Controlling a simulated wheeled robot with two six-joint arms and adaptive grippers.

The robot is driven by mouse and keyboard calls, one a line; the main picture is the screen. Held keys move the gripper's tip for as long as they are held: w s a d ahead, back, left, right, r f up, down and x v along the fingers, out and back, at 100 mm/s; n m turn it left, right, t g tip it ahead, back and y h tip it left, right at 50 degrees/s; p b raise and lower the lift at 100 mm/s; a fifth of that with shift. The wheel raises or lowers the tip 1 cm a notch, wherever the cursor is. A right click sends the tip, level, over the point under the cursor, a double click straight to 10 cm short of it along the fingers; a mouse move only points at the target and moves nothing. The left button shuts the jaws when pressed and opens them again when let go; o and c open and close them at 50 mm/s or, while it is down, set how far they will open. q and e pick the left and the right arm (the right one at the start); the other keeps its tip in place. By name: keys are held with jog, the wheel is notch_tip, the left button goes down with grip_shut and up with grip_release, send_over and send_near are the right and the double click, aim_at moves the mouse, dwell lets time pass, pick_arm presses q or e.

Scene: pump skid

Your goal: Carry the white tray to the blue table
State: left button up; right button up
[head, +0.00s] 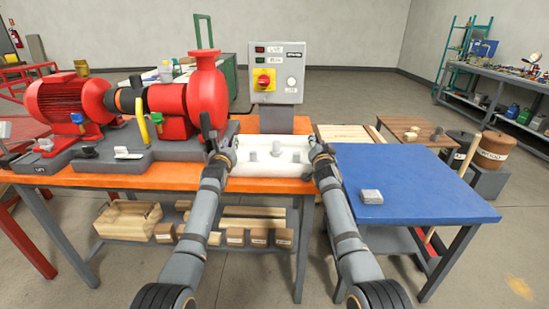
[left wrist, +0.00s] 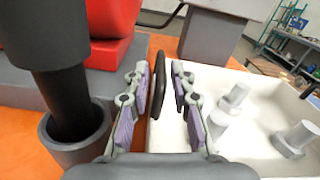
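The white tray (head: 272,170) sits on the orange bench top, with several light grey cylindrical parts (head: 276,146) in it. Its wall and interior also fill the right of the left wrist view (left wrist: 250,150). My left gripper (head: 224,158) is at the tray's left end. In the left wrist view (left wrist: 163,85), its fingers stand apart on either side of a dark upright piece by the tray's left wall; a gap shows, so no firm hold is visible. My right gripper (head: 322,152) is at the tray's right end, its fingers too small to read. The blue table (head: 415,185) stands right of the bench.
A small grey block (head: 371,196) lies on the blue table's left part; the rest of that top is clear. A red pump (head: 205,95) stands left of the tray, and a grey control box (head: 277,75) on a post stands behind it. The orange bench (head: 130,175) carries these.

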pick_arm(q)
jog(key=shift+w, duration=0.4)
pick_arm(e)
jog(key=shift+w, duration=0.4)
pick_arm(q)
grip_shut()
pick_arm(e)
jog(key=c, duration=0.6)
pick_arm(q)
jog(key=shift+d, duration=0.1)
pick_arm(e)
grip_shut()
